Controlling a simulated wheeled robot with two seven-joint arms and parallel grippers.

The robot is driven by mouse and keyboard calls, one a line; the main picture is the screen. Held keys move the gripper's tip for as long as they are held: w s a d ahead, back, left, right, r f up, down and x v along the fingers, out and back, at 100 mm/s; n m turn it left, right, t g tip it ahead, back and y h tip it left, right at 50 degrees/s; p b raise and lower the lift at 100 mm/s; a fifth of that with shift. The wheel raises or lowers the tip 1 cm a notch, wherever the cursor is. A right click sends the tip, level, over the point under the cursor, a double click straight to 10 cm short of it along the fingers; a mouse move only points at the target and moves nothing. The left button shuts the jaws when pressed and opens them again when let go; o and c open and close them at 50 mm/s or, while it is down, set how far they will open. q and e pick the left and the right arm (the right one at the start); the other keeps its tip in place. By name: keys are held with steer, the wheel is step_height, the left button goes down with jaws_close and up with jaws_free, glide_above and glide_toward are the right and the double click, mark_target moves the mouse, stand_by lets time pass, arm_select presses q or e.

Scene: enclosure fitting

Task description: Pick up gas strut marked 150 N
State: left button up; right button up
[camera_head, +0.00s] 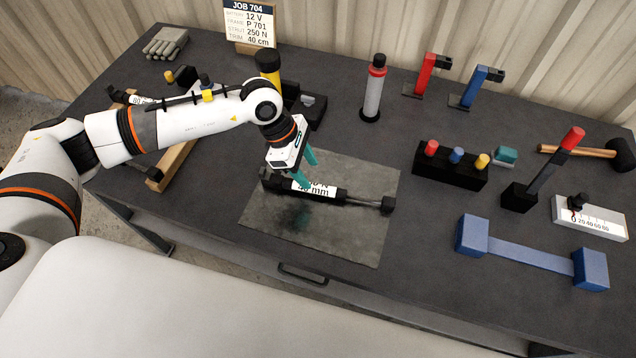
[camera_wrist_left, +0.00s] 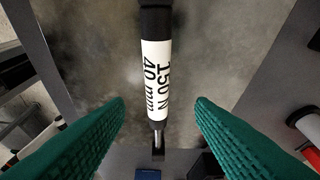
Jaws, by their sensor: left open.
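The gas strut marked 150 N (camera_head: 358,201) lies on a grey mat (camera_head: 300,228) in the head view, its rod end pointing right. In the left wrist view the strut (camera_wrist_left: 156,85) has a white label reading "150 N" and "40 mm". My left gripper (camera_head: 307,169) is open above the strut's labelled part and hides some of the label in the head view. In the left wrist view its green fingers stand one on each side of the strut, with gaps. My right gripper is not in view.
Another labelled strut (camera_head: 140,99) lies by a wooden rack (camera_head: 176,160) at the left. A job sign (camera_head: 250,22) reads 250 N. A black block with coloured knobs (camera_head: 450,174), a blue bracket (camera_head: 530,257) and a mallet (camera_head: 618,154) are at the right. The mat's front is clear.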

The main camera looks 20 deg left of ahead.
mark_target(318, 186)
arm_select(q)
steer(key=shift+d+f, duration=0.15)
steer(key=shift+f, duration=0.2)
steer(key=shift+d+f, duration=0.15)
steer(key=shift+f, duration=0.05)
steer(key=p+x, duration=0.1)
steer(key=x, duration=0.1)
steer(key=p+x, duration=0.1)
steer(key=x, duration=0.1)
steer(key=shift+s+d+f+p, duration=0.15)
steer(key=shift+s+p, duration=0.05)
steer(key=shift+p, duration=0.2)
steer(key=shift+f, duration=0.25)
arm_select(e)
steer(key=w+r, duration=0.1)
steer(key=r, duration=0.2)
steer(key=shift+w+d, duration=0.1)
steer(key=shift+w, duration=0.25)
arm_select(q)
steer(key=shift+c, duration=0.8)
steer(key=shift+w, duration=0.1)
jaws_close()
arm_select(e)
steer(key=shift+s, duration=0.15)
